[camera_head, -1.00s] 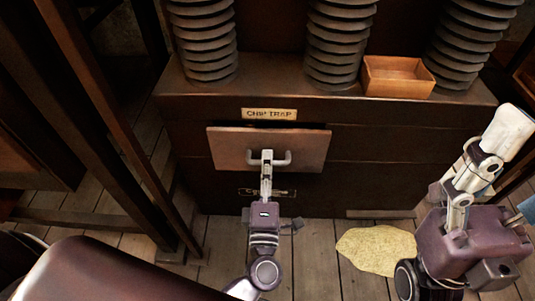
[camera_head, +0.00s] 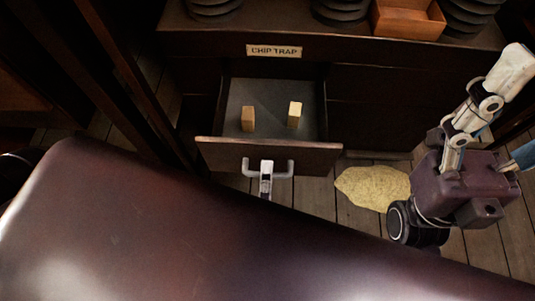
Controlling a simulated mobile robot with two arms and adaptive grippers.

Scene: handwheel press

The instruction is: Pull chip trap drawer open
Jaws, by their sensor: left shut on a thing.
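The chip trap drawer (camera_head: 222,152) stands well out of the dark cabinet, below the "CHIP TRAP" label (camera_head: 274,51). Its inside shows, with two small wooden blocks standing in it, one at the left (camera_head: 248,119) and one at the right (camera_head: 294,115). A pale U-shaped handle (camera_head: 283,168) is on the drawer front. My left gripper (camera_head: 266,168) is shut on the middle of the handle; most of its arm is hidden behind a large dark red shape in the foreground. My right gripper (camera_head: 500,80) is at the right, away from the drawer; its jaws are not clear.
An open wooden box (camera_head: 408,20) sits on the cabinet top beside stacks of dark discs (camera_head: 340,12). A yellowish patch (camera_head: 370,187) lies on the plank floor right of the drawer. Dark beams (camera_head: 125,75) stand close at the left.

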